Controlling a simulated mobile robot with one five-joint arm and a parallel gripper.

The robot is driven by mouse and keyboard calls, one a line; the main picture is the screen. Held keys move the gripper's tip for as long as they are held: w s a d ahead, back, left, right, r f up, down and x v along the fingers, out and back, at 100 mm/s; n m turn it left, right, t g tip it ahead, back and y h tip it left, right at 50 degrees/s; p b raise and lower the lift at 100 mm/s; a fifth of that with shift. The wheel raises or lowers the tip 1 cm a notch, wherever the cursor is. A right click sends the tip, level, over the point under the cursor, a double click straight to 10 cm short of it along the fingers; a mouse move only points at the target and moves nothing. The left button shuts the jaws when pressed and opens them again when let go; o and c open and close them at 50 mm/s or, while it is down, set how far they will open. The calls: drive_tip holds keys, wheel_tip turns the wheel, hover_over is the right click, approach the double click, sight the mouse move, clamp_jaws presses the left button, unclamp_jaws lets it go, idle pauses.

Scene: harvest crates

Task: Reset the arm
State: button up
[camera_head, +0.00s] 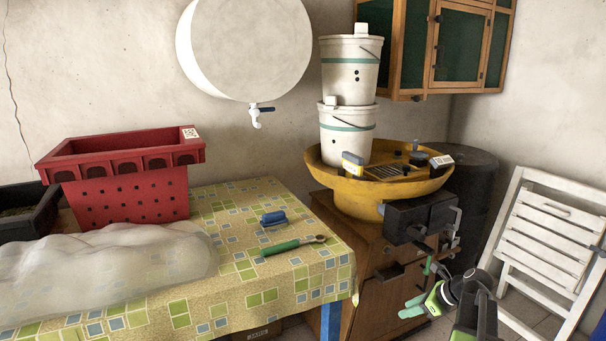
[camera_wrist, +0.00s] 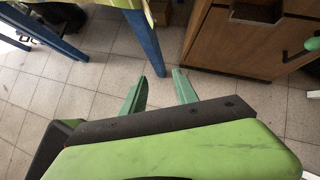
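My gripper (camera_head: 415,303) is at the lower right in the head view, beside the table's right end and in front of the wooden cabinet. In the wrist view its two green fingers (camera_wrist: 161,92) stand apart with only tiled floor between them, so it is open and empty. My arm reaches in from the lower right in the head view and is folded low. The gripper touches nothing that I can see.
A table (camera_head: 240,295) with a patterned cloth bears a red crate (camera_head: 130,195), a green-handled tool (camera_head: 290,245) and a blue item (camera_head: 273,218). A wooden cabinet (camera_head: 345,230) carries a yellow basin (camera_head: 350,200) with white buckets (camera_head: 350,75). A white folding chair (camera_head: 545,240) leans at right.

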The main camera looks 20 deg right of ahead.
drive_tip(key=w+a+f+n+g, duration=0.2)
drive_tip(key=a+n, duration=0.3)
drive_tip(key=a, duration=1)
drive_tip(key=w+a+f+n+g, duration=0.1)
drive_tip(key=w+a+n+g, duration=0.35)
drive_tip(key=a, duration=1.15)
drive_tip(key=s+a+f+n+h, duration=0.2)
drive_tip(key=s+a+n, duration=0.5)
drive_tip(key=a+n, duration=0.4)
drive_tip(key=s+d+n+h, duration=0.2)
drive_tip(key=d+n, duration=0.3)
drive_tip(key=n, duration=0.3)
wheel_tip(320, 180, up, 25)
drive_tip(key=p, duration=2.5)
drive_tip(key=shift+n+p, duration=0.4)
drive_tip(key=shift+n, duration=0.05)
drive_tip(key=shift+s+d, duration=0.1)
